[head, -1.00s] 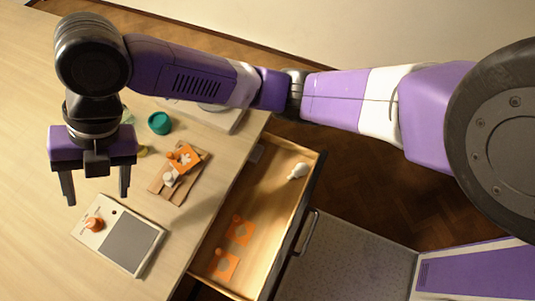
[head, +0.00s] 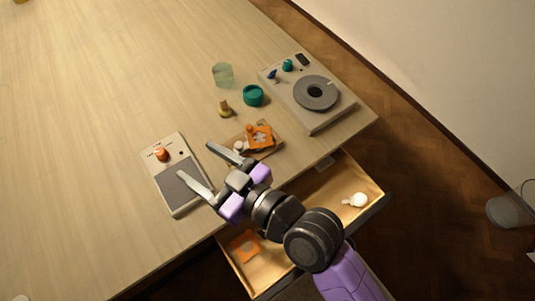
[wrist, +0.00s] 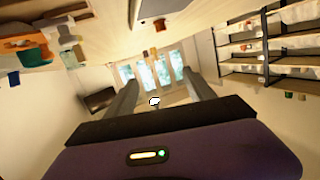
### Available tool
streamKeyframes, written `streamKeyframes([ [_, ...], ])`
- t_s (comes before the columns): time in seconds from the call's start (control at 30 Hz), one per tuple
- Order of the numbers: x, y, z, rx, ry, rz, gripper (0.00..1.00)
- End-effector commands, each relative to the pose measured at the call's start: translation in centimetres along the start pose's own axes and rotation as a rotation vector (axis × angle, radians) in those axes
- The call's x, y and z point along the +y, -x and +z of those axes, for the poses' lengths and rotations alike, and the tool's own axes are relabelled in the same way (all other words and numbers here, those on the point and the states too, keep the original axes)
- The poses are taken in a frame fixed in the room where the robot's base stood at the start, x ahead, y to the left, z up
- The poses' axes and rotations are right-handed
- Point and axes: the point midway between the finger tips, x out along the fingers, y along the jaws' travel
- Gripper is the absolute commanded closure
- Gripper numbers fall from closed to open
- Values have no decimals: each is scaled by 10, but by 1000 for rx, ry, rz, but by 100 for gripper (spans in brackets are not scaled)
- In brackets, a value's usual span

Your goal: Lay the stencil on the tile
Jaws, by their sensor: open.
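An orange stencil (head: 260,136) with a cutout lies at the right part of a small brown board (head: 267,152). A white knobbed piece (head: 239,146) is beside it. I cannot tell whether the board is the tile. Another orange stencil (head: 244,246) lies in the open drawer, partly hidden by my arm. My gripper (head: 194,158) is open and empty, its fingers spread near the grey-panelled device and the board's left end. In the wrist view, orange and brown shapes (wrist: 25,42) show at upper left, outside the open fingers (wrist: 160,92).
A grey-panelled device (head: 180,193) with an orange knob lies left of the board. A teal cup (head: 253,95), a greenish glass (head: 222,75), a yellowish stamp-like piece (head: 224,108) and a turntable device (head: 318,93) stand beyond. The open drawer (head: 374,195) holds a white piece (head: 357,200). The table's left is clear.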

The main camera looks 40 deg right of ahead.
Motion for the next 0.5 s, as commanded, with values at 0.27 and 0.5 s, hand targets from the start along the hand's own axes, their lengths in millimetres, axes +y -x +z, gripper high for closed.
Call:
streamKeyframes([
  [0.27,41,120,65,-71,-114,244,37],
  [0.5,66,220,72,-84,-71,333,37],
])
